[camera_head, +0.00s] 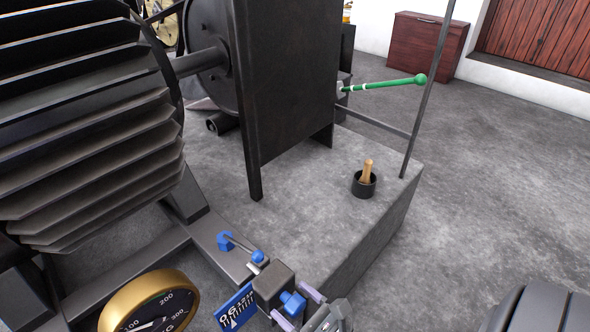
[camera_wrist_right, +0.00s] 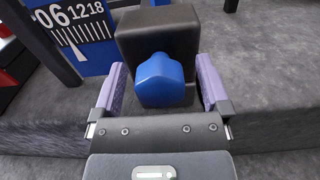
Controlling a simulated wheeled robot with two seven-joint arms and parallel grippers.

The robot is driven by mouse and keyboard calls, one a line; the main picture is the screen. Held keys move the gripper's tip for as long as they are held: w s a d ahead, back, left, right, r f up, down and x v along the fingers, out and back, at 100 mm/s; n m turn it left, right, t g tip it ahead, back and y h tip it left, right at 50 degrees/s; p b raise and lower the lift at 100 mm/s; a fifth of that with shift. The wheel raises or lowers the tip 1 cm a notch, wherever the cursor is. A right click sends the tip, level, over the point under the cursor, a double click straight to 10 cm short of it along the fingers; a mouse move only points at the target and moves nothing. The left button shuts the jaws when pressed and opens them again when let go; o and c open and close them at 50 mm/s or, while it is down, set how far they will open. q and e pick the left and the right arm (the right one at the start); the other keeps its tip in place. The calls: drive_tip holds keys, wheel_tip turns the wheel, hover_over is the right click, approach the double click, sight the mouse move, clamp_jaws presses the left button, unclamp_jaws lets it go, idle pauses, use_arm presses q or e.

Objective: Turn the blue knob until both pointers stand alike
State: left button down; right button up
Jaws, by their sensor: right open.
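The blue knob (camera_head: 291,303) sits on the front of a dark box (camera_head: 272,284). It also shows in the right wrist view (camera_wrist_right: 162,80), centred. My right gripper (camera_head: 298,308) is open, its lilac fingers either side of the knob, with a visible gap at each side in the wrist view. A blue scale plate (camera_head: 236,309) marked 06, 12, 18 stands left of the box; it shows in the wrist view (camera_wrist_right: 77,36) with a white pointer. A brass-rimmed gauge (camera_head: 187,281) has a dark face and white needle, cut by the lower edge. My left gripper is out of view.
A rod with blue ends (camera_head: 258,257) lies behind the box on the metal frame. A black pot (camera_head: 363,187) with a wooden handle stands on the concrete block. A green lever (camera_head: 385,86) and thin post (camera_head: 425,90) stand beyond.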

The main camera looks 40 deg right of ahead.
drive_tip(key=c, duration=1.3)
